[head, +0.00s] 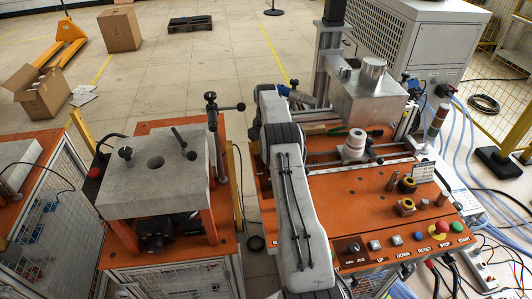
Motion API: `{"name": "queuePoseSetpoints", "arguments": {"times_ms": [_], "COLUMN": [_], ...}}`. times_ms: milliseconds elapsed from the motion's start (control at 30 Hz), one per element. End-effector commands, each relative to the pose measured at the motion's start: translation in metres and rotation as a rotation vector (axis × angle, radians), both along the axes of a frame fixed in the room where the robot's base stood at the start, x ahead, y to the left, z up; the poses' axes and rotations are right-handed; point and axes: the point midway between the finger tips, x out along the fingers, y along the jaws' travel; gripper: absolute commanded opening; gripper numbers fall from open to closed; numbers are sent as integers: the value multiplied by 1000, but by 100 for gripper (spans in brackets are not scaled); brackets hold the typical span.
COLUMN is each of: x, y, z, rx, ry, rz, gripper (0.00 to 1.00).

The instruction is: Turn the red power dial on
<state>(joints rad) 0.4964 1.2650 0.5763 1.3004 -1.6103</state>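I cannot make out a dial that is clearly the red power dial. A red mushroom-shaped knob (441,227) on a yellow base stands on the front right of the orange bench panel, by the STOP label. A black rotary selector (353,248) marked AUTO and JOG sits on the front left of the same panel. Another red knob (95,173) shows at the left side of the left machine. My grey arm crosses the middle of the head view and hides the left part of the bench. My gripper's fingers cannot be made out.
The panel also has small push buttons (397,240) and black-and-yellow fittings (405,207). A left machine with a grey slab (155,190) is close by. Open floor (200,65) lies beyond.

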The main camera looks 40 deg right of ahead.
Motion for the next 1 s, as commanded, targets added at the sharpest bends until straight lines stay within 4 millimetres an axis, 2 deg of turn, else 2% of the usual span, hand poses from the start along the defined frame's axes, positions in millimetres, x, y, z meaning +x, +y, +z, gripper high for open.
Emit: {"name": "queuePoseSetpoints", "arguments": {"times_ms": [67,500,1000], "x": [0,0,-1], "y": [0,0,0], "z": [0,0,-1], "rx": [0,0,2], "ry": [0,1,4], "rz": [0,0,-47], "gripper": [41,1,0]}}
